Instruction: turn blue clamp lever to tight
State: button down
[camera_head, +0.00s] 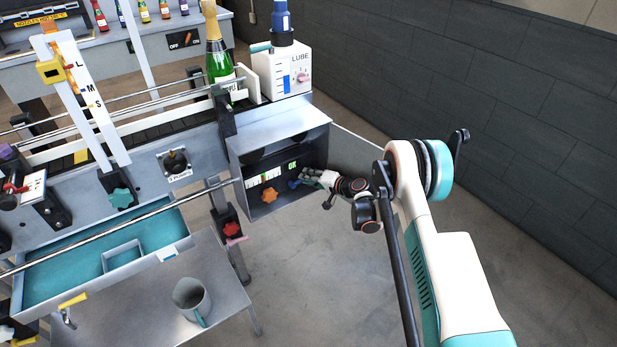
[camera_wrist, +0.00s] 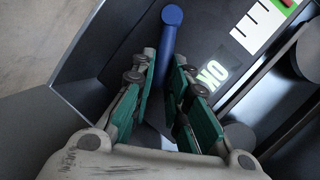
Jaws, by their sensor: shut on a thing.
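The blue clamp lever (camera_head: 293,184) is inside the open-fronted grey box (camera_head: 283,122) below the LUBE unit. In the wrist view, the lever (camera_wrist: 171,17) is a blue bar with a round end, and it runs down between my fingers. My gripper (camera_head: 310,178) reaches into the box from the right. In the wrist view, my gripper (camera_wrist: 163,68) has its two green-padded fingers on either side of the lever's bar, shut on it. The fingers hide the lower part of the lever, and its pivot cannot be made out.
An orange star knob (camera_head: 270,194) sits left of the lever, under a white scale strip (camera_head: 263,175). A green-lit label (camera_wrist: 213,74) is beside my fingers. A green bottle (camera_head: 219,62) stands on the conveyor above. Open floor lies below the box.

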dwell(0.3)
jog(key=c, duration=1.6)
grip_release()
jog(key=shift+o, duration=0.2)
jog(key=v, duration=1.2)
jog(key=shift+c, duration=0.2)
